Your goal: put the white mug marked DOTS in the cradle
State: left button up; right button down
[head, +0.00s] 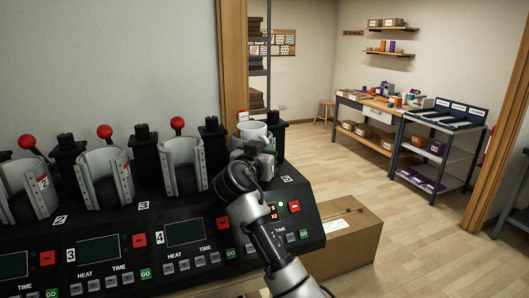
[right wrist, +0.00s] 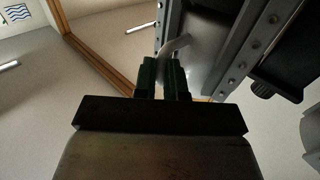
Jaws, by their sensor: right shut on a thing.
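My right gripper (head: 262,146) is at the rightmost station of the black press. It is shut on the handle of a white mug (head: 252,130), which is partly hidden behind the gripper. In the right wrist view the green fingers (right wrist: 163,78) pinch the pale curved handle (right wrist: 179,44). The riveted grey metal plates of the cradle (right wrist: 232,50) stand close to the mug there. The mug appears upright at the cradle, but I cannot tell how deep it sits. Its DOTS marking does not show. My left gripper is not in view.
Other grey cradles stand left along the press, such as this one (head: 182,162), with red-knobbed levers (head: 177,123) behind. A cardboard box (head: 345,235) is on the floor right of the press. A workbench (head: 375,112) and a shelf cart (head: 440,140) stand far right.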

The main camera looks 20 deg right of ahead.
jog(key=shift+f, duration=0.2)
jog(key=c, duration=1.1)
grip_release()
jog(key=shift+f, duration=0.1)
jog(key=b+v, duration=0.4)
jog(key=v, duration=0.7)
